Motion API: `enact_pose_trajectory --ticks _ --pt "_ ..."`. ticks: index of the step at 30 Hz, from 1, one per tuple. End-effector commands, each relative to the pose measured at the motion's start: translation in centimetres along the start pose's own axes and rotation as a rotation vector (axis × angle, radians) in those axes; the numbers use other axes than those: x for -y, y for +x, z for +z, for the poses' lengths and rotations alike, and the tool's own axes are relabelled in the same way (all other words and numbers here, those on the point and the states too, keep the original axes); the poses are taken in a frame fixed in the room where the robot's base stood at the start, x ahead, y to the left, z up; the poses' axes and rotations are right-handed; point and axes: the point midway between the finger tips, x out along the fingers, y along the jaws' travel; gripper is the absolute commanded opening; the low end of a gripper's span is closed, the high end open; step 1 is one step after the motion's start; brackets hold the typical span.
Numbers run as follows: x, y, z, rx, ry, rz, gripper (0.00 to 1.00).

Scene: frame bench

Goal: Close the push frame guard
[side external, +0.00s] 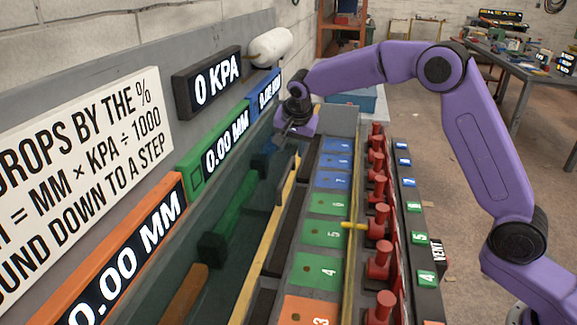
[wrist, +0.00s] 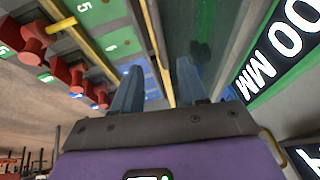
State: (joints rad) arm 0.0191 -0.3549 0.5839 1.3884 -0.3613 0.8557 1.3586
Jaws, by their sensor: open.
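The frame has a long bench with numbered orange, green and blue tiles (side external: 330,233) and a yellow bar (side external: 352,190) beside them. A dark, see-through panel (side external: 140,285), perhaps the guard, runs along the wall side; a green dumbbell-shaped piece (side external: 236,203) shows there. I cannot tell for sure which part is the guard or how far it is open. My gripper (wrist: 157,85) is open and empty in the wrist view, its fingers pointing towards the yellow-edged strip between tiles and panel. In the side view my gripper (side external: 290,135) is at the far end, near the blue tiles.
Several red valve-like knobs (side external: 379,222) line the right side, with a yellow lever (side external: 355,225) among them. Displays reading 0 KPA (side external: 208,82) and 0.00 MM (side external: 225,140) stand along the wall. A white roll (side external: 270,47) sits above the far end.

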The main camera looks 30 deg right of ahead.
Motion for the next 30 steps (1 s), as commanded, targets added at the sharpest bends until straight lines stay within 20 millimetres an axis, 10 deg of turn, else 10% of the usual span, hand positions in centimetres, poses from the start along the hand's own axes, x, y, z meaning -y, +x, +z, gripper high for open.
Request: enact_pose_trajectory --ticks 15,28,30 --pt "0.0 8.4 0.0 0.000 -0.001 0.001 0.42" --pt "0.0 9.3 0.0 -0.001 -0.001 -0.001 0.42" --pt "0.0 9.3 0.0 -0.001 -0.001 -0.001 0.26"
